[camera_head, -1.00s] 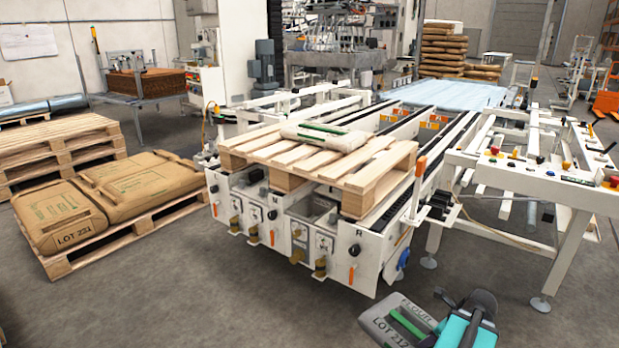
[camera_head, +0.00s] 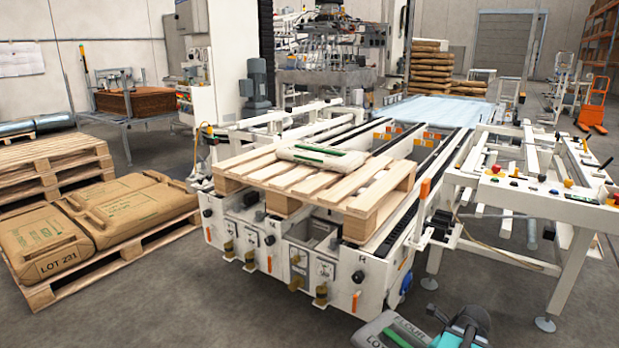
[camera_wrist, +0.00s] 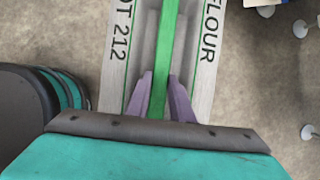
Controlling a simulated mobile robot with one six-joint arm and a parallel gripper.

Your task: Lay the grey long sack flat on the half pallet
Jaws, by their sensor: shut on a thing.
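The grey long sack (camera_head: 378,328) shows at the bottom edge of the head view, with FLOUR lettering and a green strip. In the wrist view the sack (camera_wrist: 204,75) shows FLOUR and LOT 212 on either side of the strip. My gripper (camera_wrist: 161,92) is shut on the green strip; the gripper also shows in the head view (camera_head: 447,335). The wooden half pallet (camera_head: 260,168) rests on the near end of the white conveyor. A pale sack with a green stripe (camera_head: 318,159) lies flat near its far edge. The held sack is apart from the pallet.
A white control table (camera_head: 520,195) stands right of the conveyor (camera_head: 420,180).

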